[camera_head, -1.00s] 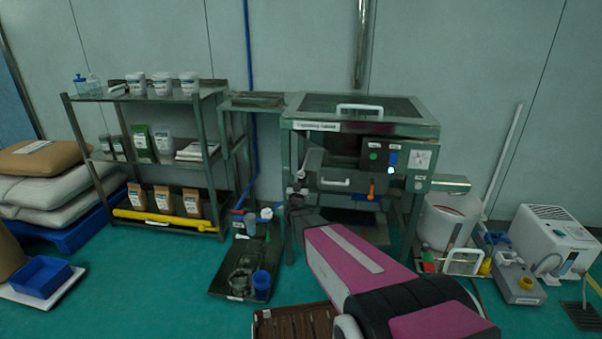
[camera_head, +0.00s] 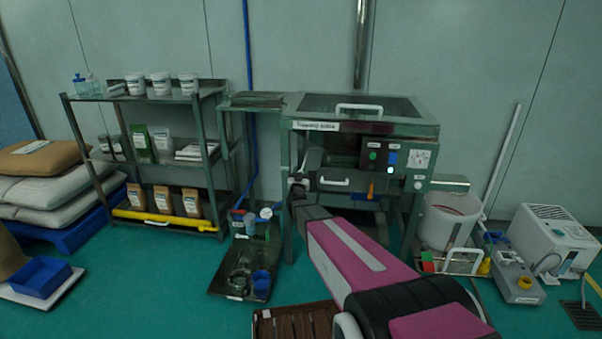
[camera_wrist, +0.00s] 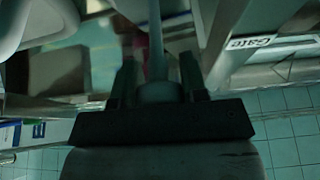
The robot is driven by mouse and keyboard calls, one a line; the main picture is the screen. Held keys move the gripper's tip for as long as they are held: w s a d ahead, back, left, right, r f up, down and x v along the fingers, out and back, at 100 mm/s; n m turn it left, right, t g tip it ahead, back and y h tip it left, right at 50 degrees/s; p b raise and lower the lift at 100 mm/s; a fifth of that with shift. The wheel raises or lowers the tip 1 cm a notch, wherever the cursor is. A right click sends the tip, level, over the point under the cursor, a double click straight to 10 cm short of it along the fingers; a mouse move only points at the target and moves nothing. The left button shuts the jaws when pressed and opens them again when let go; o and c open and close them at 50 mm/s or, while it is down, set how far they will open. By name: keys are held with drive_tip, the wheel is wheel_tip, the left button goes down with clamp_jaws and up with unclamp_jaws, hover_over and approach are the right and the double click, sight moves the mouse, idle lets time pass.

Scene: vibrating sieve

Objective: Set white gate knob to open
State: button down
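My gripper (camera_wrist: 159,78) shows in the wrist view with its two dark fingers apart. A white label reading "Gate" (camera_wrist: 262,42) is on the metal to the right. In the head view, my arm reaches to the left front side of the sieve machine (camera_head: 360,128). My gripper is small and dark there, and the knob cannot be made out clearly.
The machine front has a control panel (camera_head: 382,157), an orange handle (camera_head: 371,191) and a white bar handle (camera_head: 333,182). A tray with cups (camera_head: 225,283) lies on the floor to the left. A shelf (camera_head: 150,160) stands further left. A white bucket (camera_head: 445,222) is at right.

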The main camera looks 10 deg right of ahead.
drive_tip(key=s+a, duration=0.2)
drive_tip(key=s, duration=0.5)
drive_tip(key=shift+s+a, duration=0.2)
drive_tip(key=shift+a, duration=0.05)
drive_tip(key=c, duration=0.7)
unclamp_jaws()
drive_tip(key=v, duration=1)
drive_tip(key=shift+s+a+f, duration=0.1)
drive_tip(key=shift+s+f, duration=0.05)
drive_tip(key=shift+s, duration=0.2)
